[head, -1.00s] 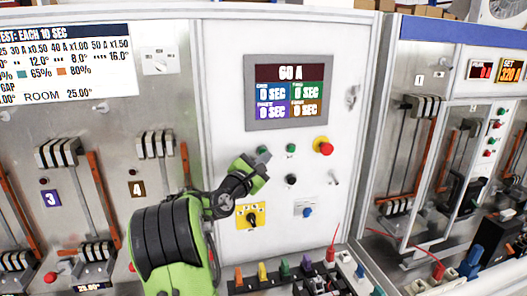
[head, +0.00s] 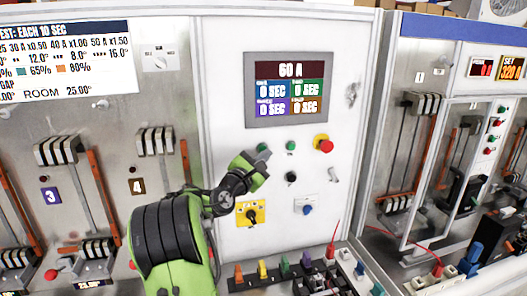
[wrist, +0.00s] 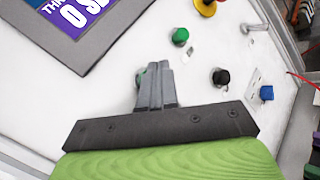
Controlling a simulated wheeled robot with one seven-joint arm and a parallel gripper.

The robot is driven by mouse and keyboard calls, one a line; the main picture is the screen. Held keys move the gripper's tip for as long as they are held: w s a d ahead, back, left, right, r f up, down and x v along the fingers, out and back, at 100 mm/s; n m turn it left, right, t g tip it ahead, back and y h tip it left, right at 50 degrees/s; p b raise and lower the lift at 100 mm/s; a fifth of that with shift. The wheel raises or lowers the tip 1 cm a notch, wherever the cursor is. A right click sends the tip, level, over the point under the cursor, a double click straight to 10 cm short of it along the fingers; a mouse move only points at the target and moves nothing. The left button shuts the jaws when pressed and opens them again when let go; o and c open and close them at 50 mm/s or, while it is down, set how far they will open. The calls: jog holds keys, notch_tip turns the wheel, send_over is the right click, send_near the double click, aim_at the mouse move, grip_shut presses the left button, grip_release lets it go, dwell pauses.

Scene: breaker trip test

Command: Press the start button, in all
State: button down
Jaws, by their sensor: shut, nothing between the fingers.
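Two green buttons sit on the white panel below the display. The right green button (head: 291,146) is in plain view and also shows in the wrist view (wrist: 180,37). The left green button (head: 262,148) is partly hidden by my gripper; a bit of its green shows behind the fingers in the wrist view (wrist: 140,77). No label tells which is the start button. My gripper (wrist: 153,68) is shut and empty, its fingertips at the left green button. I cannot tell whether they touch it.
The display (head: 290,90) reads 60 A and several 0 SEC fields. Near the buttons are a red knob on yellow (head: 323,145), a black knob (head: 291,177), a yellow-plated switch (head: 251,215) and a blue knob (head: 307,209). Coloured plugs stand below.

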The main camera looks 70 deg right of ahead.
dwell(0.8)
jog(key=shift+w+d+p, duration=0.25)
jog(key=shift+d+p, duration=0.15)
jog(key=shift+p, duration=0.05)
jog(key=shift+w+d+p, duration=0.2)
jog(key=shift+d+p, duration=0.2)
jog(key=shift+p, duration=0.05)
dwell(0.6)
jog(key=shift+a, duration=0.1)
jog(key=shift+s+a+b, duration=0.45)
jog(key=shift+a, duration=0.25)
jog(key=s+a, duration=0.1)
jog(key=a+b, duration=0.1)
jog(key=a, duration=0.1)
jog(key=s+a, duration=0.1)
jog(key=shift+s+a+b, duration=0.15)
jog(key=shift+s+b, duration=0.15)
jog(key=shift+b, duration=0.05)
